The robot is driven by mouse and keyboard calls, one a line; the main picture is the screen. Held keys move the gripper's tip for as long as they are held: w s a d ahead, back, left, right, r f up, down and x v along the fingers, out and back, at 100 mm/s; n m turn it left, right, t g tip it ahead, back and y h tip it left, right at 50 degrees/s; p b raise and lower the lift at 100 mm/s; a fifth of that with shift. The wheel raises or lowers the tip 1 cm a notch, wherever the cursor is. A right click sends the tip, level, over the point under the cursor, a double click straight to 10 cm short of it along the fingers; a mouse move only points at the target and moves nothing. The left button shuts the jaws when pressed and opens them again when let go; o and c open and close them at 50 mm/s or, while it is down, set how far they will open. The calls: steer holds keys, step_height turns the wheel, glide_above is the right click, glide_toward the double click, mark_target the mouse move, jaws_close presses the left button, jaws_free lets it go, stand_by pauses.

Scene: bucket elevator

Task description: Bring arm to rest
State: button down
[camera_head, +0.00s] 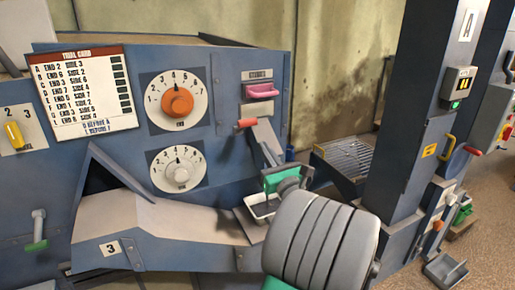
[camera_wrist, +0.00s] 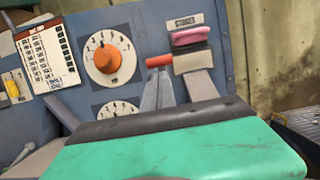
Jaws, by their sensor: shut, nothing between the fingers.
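My gripper (camera_head: 287,178) shows in the camera_head view as a small green and grey end beyond my ribbed grey arm. It is in front of the blue machine panel (camera_head: 222,95), above a small white-rimmed tray (camera_head: 250,214). My arm hides much of it, and I see nothing held in it.
An orange dial (camera_head: 177,101) and a white dial (camera_head: 180,175) are on the panel. A sloping chute (camera_head: 150,222) marked 3 runs in front at left. A blue column (camera_head: 413,120) marked A stands at right. A wire-topped bin (camera_head: 345,157) lies between. Floor shows at far right.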

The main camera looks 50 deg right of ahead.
steer(key=w+a+f+n+g+y, duration=0.2)
steer(key=w+a+f+n+y, duration=0.15)
steer(key=a+n, duration=0.4)
steer(key=w+a+f+n+g+y+b, duration=0.1)
steer(key=w+a+f+n+g+y, duration=0.2)
steer(key=a+n, duration=0.4)
steer(key=w+a+f+n+g+y, duration=0.25)
steer(key=a+f+n, duration=0.3)
steer(key=a, duration=0.35)
steer(key=s+a+f+n+g, duration=0.4)
steer(key=a+f+n, duration=0.1)
steer(key=a+n, duration=0.45)
steer(key=s+a+f+n+g, duration=0.1)
steer(key=s+n+g, duration=0.1)
steer(key=s+n, duration=0.3)
steer(key=s+a+n+g+h, duration=0.1)
steer(key=s+a+n+g, duration=0.1)
steer(key=s+n, duration=0.3)
steer(key=shift+s+a+f+h, duration=0.25)
steer(key=shift+s+f+h, duration=0.1)
steer(key=shift+s, duration=0.2)
steer(key=shift+n+g, duration=0.25)
